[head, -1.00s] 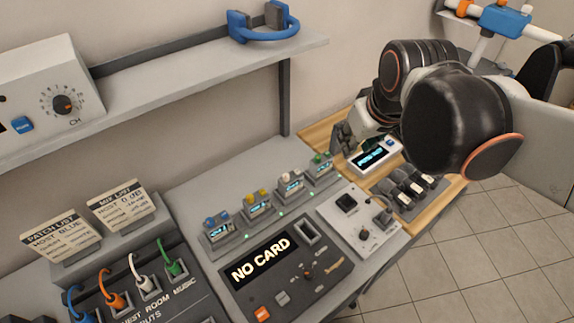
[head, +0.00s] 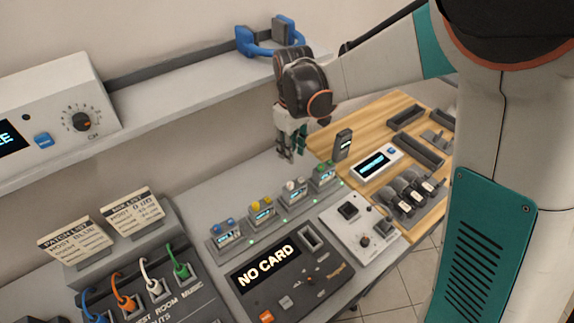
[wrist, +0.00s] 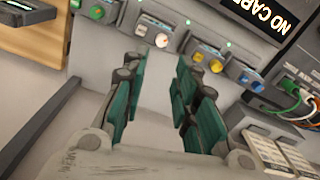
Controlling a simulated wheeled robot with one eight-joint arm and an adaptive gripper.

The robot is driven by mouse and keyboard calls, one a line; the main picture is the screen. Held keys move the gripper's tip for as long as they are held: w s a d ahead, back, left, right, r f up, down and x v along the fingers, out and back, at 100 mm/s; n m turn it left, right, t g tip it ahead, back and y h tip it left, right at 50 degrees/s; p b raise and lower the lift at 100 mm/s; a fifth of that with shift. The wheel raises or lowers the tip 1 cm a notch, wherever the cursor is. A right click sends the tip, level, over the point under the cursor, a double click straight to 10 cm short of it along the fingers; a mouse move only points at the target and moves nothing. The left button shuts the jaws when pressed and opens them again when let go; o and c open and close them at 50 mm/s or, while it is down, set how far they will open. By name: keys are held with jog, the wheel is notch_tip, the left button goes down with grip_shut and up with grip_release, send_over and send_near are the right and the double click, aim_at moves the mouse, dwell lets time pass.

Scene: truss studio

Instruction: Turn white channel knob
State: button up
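The white channel knob (head: 291,186) sits on top of a small grey module with a lit display, third from the left in a row of channel modules. It also shows in the wrist view (wrist: 161,41), beyond the fingers, slightly left of centre. My gripper (head: 291,156) points down behind the row, above the grey desk, apart from the white knob. In the wrist view my gripper (wrist: 164,75) is open, with its green-padded fingers spread and nothing between them.
The yellow knobs (head: 261,208) and green knobs (head: 323,169) flank the white one closely. The blue knobs (head: 223,226) are at the left end. A shelf (head: 200,88) with blue headphones (head: 262,40) overhangs behind. A dark upright device (head: 343,143) stands right of my gripper.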

aim_at(290, 184)
jog(key=f+b, duration=0.3)
jog(key=f, duration=1.1)
jog(key=shift+a, duration=0.2)
grip_shut()
